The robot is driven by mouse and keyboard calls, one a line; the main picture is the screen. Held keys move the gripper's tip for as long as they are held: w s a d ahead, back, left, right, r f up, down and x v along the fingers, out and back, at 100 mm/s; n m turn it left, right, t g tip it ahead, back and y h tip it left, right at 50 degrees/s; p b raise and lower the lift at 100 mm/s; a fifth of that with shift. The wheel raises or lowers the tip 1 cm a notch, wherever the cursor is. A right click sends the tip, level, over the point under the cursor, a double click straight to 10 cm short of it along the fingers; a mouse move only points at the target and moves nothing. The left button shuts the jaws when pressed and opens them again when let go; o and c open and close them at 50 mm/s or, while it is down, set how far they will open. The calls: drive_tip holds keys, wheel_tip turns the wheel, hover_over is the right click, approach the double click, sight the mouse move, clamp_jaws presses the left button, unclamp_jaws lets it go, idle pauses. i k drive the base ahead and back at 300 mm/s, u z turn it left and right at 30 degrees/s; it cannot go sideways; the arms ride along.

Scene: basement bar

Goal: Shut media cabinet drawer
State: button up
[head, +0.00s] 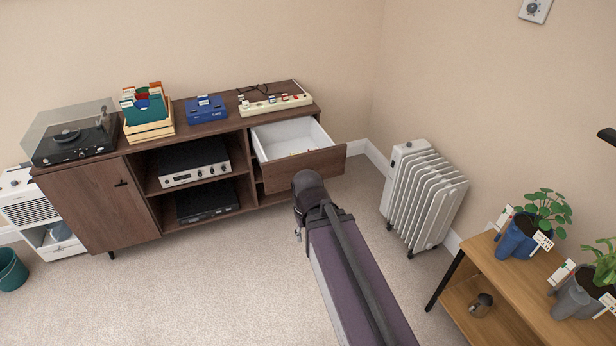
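The media cabinet (95,200) is dark brown wood and stands against the back wall. Its drawer (305,168), at the upper right of the cabinet, is pulled well out. The drawer has a brown front and a white inside, with a few small coloured things at the bottom that are too small to tell. My arm reaches up from the bottom of the picture, and its dark joint appears just in front of the drawer's lower left side, overlapping it in the picture. I cannot tell whether they touch. I cannot make out my gripper in this view.
A white oil radiator (425,195) stands right of the drawer. A wooden plant stand (490,270) is at the lower right. A turntable (78,138), file box (148,125), blue box (205,110) and power strip (275,104) sit on top. Carpet in front is clear.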

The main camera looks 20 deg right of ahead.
sight(272, 144)
drive_tip(key=z, duration=0.05)
drive_tip(key=i, duration=1)
drive_tip(key=u, duration=0.05)
